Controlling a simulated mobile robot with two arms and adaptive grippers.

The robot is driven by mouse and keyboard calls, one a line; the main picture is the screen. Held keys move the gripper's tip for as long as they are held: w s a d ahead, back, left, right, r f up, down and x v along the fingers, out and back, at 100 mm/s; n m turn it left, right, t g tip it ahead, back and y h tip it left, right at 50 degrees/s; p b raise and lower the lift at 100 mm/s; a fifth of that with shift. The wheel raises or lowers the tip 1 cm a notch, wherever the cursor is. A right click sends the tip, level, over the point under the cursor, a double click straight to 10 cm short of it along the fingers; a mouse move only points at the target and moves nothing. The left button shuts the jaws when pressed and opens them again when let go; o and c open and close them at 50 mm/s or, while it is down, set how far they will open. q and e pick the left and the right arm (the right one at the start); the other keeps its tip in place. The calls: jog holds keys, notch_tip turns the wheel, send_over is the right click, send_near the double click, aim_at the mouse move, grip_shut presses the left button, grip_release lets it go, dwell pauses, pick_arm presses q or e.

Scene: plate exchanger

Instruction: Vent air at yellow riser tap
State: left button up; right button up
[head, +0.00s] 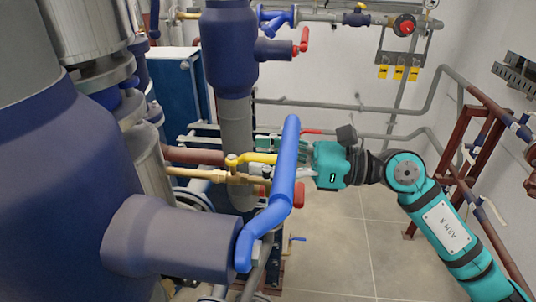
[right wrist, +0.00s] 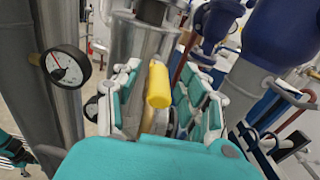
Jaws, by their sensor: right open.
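The yellow tap handle (head: 258,158) sits on a brass valve (head: 232,163) beside the grey riser pipe, left of the large blue lever. My right gripper (head: 303,158) reaches in from the right, partly hidden behind the blue lever. In the right wrist view the yellow handle (right wrist: 159,86) points toward the palm between the two spread fingers of my right gripper (right wrist: 160,95). The gripper is open; no finger is clearly closed on the handle. My left gripper is not in view.
A blue lever (head: 285,175) rises in front of my gripper. A large dark blue insulated pipe (head: 170,240) fills the lower left. A pressure gauge (right wrist: 66,68) is at the left of the wrist view. The tiled floor (head: 345,245) at right is clear.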

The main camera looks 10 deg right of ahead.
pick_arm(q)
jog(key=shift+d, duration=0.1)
pick_arm(e)
grip_shut()
